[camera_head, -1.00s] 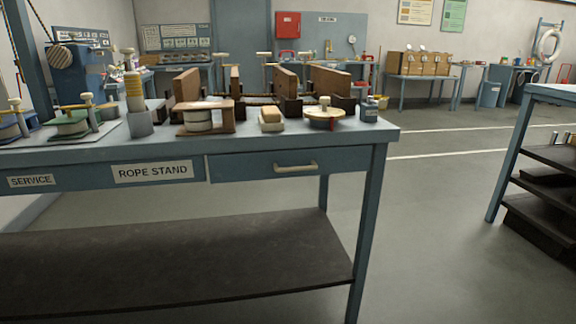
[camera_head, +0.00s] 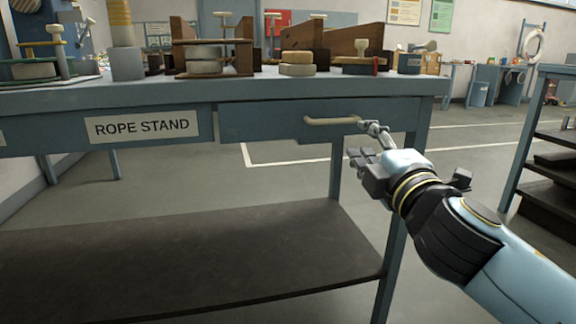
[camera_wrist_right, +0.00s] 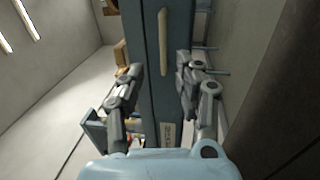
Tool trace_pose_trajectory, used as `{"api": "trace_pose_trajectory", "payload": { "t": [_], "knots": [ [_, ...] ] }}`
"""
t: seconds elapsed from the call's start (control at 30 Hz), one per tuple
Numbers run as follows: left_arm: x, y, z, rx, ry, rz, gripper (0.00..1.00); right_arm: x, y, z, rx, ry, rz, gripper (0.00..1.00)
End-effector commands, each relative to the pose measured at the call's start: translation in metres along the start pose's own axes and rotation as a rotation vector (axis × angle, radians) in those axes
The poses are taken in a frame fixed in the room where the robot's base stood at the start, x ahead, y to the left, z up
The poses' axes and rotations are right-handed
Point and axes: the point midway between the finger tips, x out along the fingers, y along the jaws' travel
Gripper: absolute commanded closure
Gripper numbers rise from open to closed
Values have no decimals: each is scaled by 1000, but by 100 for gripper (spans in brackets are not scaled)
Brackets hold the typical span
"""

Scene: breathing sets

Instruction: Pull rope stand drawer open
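The rope stand (camera_head: 70,98) is a blue-grey bench with a white "ROPE STAND" label (camera_head: 142,127). Its drawer (camera_head: 262,121) looks shut, its front level with the bench edge. The drawer has a pale bar handle (camera_head: 332,121), which also shows upright in the right wrist view (camera_wrist_right: 163,42). My right gripper (camera_head: 364,142) is at the right end of the handle in the head view. In the right wrist view its fingers (camera_wrist_right: 159,66) are spread apart, one on each side of the handle, with nothing gripped. Contact cannot be told. My left gripper is not in view.
Wooden blocks, round pads (camera_head: 297,63) and small fittings stand on the bench top. A dark lower shelf (camera_head: 190,245) lies below the drawer. A rack with dark shelves (camera_head: 552,185) stands at the right. Floor between bench and rack is open.

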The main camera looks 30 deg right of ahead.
Motion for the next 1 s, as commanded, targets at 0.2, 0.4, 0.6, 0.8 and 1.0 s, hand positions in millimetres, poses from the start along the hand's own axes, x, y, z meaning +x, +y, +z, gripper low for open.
{"api": "trace_pose_trajectory", "payload": {
  "t": [0.2, 0.4, 0.6, 0.8, 1.0],
  "knots": [
    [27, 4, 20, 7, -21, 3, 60, -2, -12, -5, -11, 24, 41, 66],
    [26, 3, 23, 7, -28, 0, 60, 21, -6, -6, -7, 24, 47, 66],
    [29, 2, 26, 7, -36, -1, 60, 62, -5, -7, -7, 24, 46, 66],
    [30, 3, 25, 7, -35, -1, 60, 93, -6, -8, -8, 24, 43, 66],
    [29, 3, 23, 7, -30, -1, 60, 105, -6, -8, -7, 25, 41, 66]
  ]
}}
